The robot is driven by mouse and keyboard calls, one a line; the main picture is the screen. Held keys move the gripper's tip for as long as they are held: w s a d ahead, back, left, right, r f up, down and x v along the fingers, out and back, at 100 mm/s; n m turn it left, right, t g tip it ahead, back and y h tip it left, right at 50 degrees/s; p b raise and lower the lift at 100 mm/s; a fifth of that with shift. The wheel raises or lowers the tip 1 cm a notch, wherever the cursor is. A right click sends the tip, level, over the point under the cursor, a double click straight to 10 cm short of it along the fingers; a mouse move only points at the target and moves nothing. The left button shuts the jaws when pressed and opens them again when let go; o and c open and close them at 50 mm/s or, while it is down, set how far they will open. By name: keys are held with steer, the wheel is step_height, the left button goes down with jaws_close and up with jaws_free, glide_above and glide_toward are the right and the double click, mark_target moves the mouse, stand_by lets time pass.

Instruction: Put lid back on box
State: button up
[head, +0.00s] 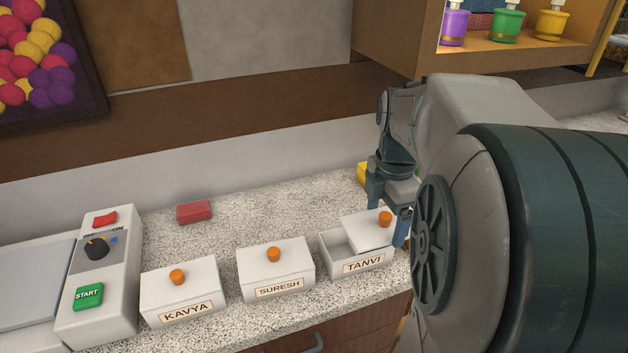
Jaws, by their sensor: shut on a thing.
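The white box labelled TANVI (365,264) stands on the speckled counter at the right end of a row of boxes. Its white lid (362,231), with an orange knob, sits off to the right and slightly askew over the box, leaving the left part of the inside open. I cannot tell whether the lid touches the rim. My gripper (388,217) is above the right side of this box, shut on the lid at its orange knob. My arm hides what lies to the right of the box.
Two closed boxes, SURESH (277,273) and KAVYA (181,298), stand to the left. A control unit with a green START button (88,296) is further left. A red block (194,212) lies behind. A wooden shelf (480,50) overhangs at upper right. The counter behind the boxes is mostly clear.

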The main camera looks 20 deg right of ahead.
steer(key=w+f, duration=0.2)
steer(key=w+a+f, duration=0.1)
steer(key=w+f, duration=0.1)
steer(key=f, duration=0.1)
steer(key=w+a+f, duration=0.1)
steer(key=w+f, duration=0.1)
steer(key=f, duration=0.1)
steer(key=shift+p, duration=0.35)
steer(key=shift+r, duration=0.1)
steer(key=shift+f+b, duration=0.4)
steer(key=shift+f, duration=0.25)
